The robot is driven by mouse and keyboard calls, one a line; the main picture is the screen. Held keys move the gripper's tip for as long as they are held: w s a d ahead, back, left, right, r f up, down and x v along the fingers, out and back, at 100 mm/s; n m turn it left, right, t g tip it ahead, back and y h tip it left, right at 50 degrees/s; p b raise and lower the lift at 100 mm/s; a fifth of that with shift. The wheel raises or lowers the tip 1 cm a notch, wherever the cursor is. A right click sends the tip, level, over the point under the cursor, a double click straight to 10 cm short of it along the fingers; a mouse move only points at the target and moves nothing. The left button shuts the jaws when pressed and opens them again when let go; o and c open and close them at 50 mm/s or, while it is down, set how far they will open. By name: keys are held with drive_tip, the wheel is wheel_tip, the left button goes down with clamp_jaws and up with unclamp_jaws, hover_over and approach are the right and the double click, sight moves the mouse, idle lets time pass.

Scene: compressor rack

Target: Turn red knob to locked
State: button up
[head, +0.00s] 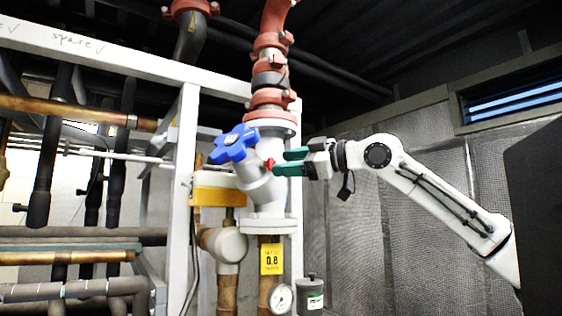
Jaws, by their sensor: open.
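The red knob (270,164) is a small red part on the right side of the grey valve body (266,190). A blue handwheel (234,144) sits on the same valve, to the left of and above the knob. My gripper (282,162) comes in from the right with its green fingers pointing left. The fingers are apart, one above the other, with their tips right at the knob. I cannot tell whether they touch it or lie around it. The fingertips partly hide the knob, and its turn position is too small to read.
A red pipe (272,60) rises above the valve. A white frame post (181,200) and a yellow box (217,189) stand to the left. Below are a yellow tag (271,260), a pressure gauge (281,298) and a dark canister (312,292).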

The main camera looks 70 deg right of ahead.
sight(271, 164)
drive_tip(key=shift+w, duration=1.1)
drive_tip(key=shift+c, duration=0.4)
drive_tip(key=c, duration=1)
drive_tip(key=shift+o, duration=0.2)
